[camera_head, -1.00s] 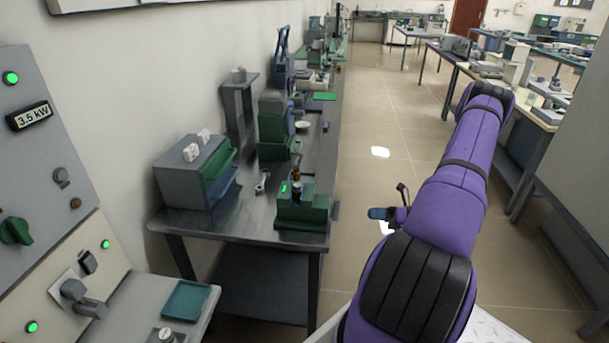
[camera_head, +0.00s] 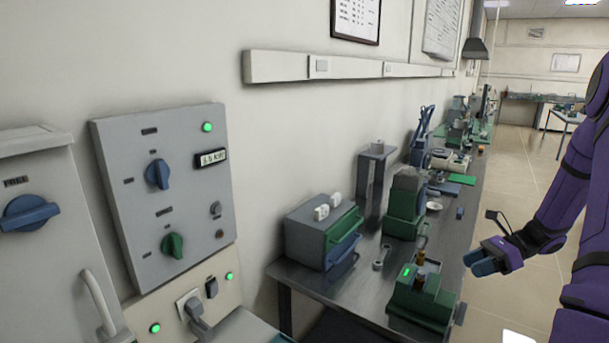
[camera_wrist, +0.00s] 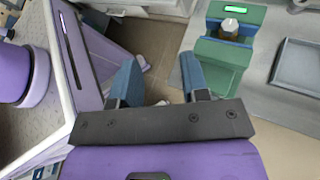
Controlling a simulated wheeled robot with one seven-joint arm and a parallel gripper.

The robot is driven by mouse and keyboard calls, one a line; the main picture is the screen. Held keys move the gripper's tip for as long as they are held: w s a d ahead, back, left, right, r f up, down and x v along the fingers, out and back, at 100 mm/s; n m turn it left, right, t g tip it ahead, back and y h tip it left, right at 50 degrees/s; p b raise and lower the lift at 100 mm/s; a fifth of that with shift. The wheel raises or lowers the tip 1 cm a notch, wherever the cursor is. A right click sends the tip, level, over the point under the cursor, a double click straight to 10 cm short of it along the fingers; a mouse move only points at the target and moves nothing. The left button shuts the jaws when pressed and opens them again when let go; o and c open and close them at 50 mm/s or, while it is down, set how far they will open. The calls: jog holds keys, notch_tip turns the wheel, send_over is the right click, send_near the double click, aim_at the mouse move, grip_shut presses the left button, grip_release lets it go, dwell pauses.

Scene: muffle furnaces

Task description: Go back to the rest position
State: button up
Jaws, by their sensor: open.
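My gripper (camera_head: 476,260) is at the right in the head view, beside the right edge of the bench and out over the aisle. In the wrist view my gripper (camera_wrist: 158,80) shows two blue fingers spread apart with nothing between them, only the floor behind. It touches nothing that I can see. My purple arm reaches in from the right edge of the head view.
A dark bench (camera_head: 372,283) along the wall holds a green device (camera_head: 420,300) with a lit display, a grey box with green and blue drawers (camera_head: 318,238) and a wrench (camera_head: 382,257). A control panel (camera_head: 165,200) stands left. The aisle floor (camera_head: 520,215) is clear.

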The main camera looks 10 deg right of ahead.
jog(key=s+a+r+n+g+h, duration=0.35)
jog(key=a+r+n+h, duration=0.35)
jog(key=a+r+n, duration=0.75)
jog(key=s+a+r+n+t+h, duration=0.5)
jog(key=s+a+r+n, duration=0.4)
jog(key=s+a+r, duration=0.3)
jog(key=shift+s+a+r, duration=0.15)
jog(key=shift+s+a, duration=0.15)
jog(key=shift+s, duration=0.9)
